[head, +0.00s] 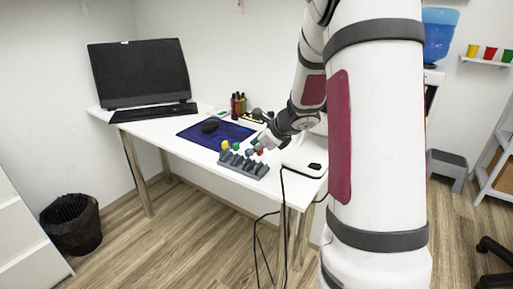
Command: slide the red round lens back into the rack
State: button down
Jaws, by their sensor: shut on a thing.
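The grey rack (243,165) stands near the front edge of the white desk, with a row of slots. A yellow lens (225,145), a green lens (236,146) and a blue lens (249,153) show along its back side. The red round lens (260,151) is a small patch at the right end of this row, just under the fingertips. My gripper (257,146) reaches down from the right and is shut on the red lens, close above and behind the rack. The fingers are tiny here, and the lens's lower edge and any contact with the rack cannot be made out.
A blue mat (216,133) with a dark mouse (210,125) lies behind the rack. A pen holder (238,105) stands farther back. A white device (306,157) lies right of the rack. The monitor (139,72) and keyboard (153,112) are at left. My arm hides the desk's right part.

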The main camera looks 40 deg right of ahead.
jog(key=shift+f+b, duration=0.7)
jog(key=shift+b, duration=0.05)
dwell(0.3)
jog(key=c, duration=1.4)
grip_release()
jog(key=shift+r, duration=0.1)
jog(key=v, duration=1.2)
